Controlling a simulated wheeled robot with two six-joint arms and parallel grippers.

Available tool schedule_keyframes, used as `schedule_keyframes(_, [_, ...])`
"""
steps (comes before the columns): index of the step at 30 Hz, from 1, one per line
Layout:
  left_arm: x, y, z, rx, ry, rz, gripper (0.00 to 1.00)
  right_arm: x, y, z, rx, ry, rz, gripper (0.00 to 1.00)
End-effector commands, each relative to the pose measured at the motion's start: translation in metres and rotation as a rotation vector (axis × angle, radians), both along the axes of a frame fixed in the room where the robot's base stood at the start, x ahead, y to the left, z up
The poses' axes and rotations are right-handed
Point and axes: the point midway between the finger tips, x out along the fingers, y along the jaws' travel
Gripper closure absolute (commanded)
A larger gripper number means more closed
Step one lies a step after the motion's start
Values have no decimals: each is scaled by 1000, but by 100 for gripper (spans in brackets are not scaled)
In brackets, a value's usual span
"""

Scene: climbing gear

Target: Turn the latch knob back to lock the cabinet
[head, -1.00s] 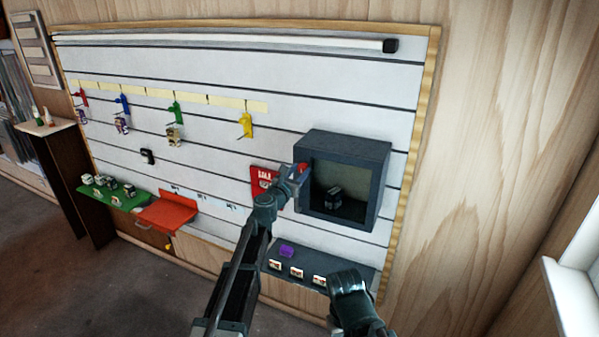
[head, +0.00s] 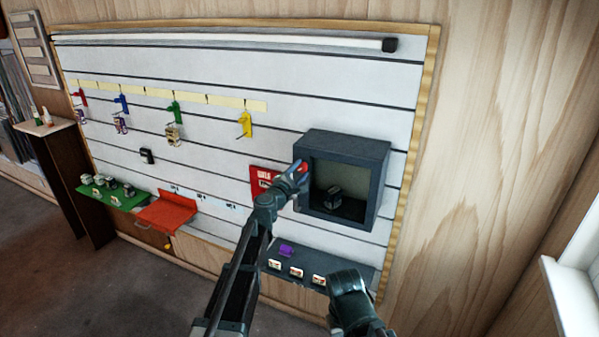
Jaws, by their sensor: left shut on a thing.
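The cabinet (head: 378,148) is a dark grey box on the right of the slatted wall panel. Its front is open to view, with a small dark item (head: 333,192) inside. A red knob (head: 303,167) shows at the cabinet's left front edge. My left gripper (head: 298,174) is there, shut on the red knob; its fingers hide most of it and the door part around it. The knob's exact angle cannot be read. My right arm's end (head: 348,290) is low in front of the shelf; its fingers cannot be made out.
A red card (head: 262,176) hangs left of the cabinet. Below is a dark shelf (head: 335,270) with a purple block (head: 287,250) and small picture tags. Coloured hooks with gear, a green shelf (head: 118,200) and a red tray (head: 168,212) are at left. Bare wood wall is at right.

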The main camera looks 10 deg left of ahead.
Motion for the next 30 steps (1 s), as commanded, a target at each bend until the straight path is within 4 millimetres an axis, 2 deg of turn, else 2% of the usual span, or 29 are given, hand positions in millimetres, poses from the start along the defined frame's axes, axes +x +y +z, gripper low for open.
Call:
schedule_keyframes(15, [0,-1,-2,397,-128,-1,100,0,0,-2,0,0,0,100])
schedule_keyframes(30, [-1,-1,-2,542,-176,-2,100,0,0,-2,0,0,0,100])
